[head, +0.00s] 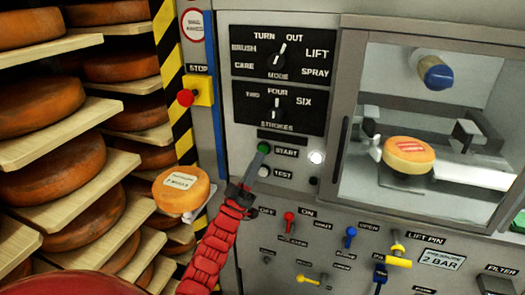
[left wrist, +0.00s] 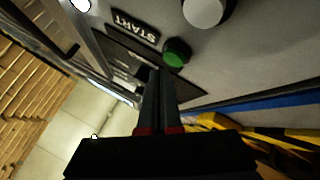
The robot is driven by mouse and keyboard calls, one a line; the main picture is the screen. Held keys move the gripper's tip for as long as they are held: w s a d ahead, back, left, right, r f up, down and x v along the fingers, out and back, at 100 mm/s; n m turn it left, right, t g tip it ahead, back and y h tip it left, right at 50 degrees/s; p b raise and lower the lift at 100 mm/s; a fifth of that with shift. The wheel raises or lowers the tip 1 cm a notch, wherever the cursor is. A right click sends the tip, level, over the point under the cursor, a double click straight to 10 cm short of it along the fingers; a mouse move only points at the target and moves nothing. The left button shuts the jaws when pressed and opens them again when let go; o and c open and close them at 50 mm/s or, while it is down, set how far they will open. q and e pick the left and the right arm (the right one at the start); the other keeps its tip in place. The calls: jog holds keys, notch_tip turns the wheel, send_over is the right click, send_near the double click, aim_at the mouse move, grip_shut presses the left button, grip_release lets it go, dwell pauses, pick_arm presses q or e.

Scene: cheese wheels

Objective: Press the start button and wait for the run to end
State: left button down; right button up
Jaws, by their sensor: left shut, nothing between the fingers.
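The green start button (head: 265,149) sits beside the START label on the grey machine panel. It also shows in the left wrist view (left wrist: 177,52), just beyond my fingertips. My left gripper (head: 256,165) is shut and empty, with its fingertips close below the start button in the head view. I cannot tell whether they touch it. A grey test button (head: 264,171) is just below, partly beside the fingers. A white lamp (head: 316,157) to the right looks lit. Behind the machine window, a cheese wheel with a red label (head: 409,155) sits on a support. My right gripper is out of view.
A red stop knob on a yellow box (head: 203,91) is left of the panel. Shelves of cheese wheels (head: 47,105) fill the left side. A labelled cheese wheel (head: 181,189) is left of my gripper. Mode (head: 280,56) and strokes (head: 277,103) dials are above; several small levers are below.

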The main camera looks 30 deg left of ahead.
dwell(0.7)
pick_arm(q)
jog(key=shift+w+a+y, duration=0.1)
jog(key=shift+w+y, duration=0.2)
jog(key=shift+w, duration=0.15)
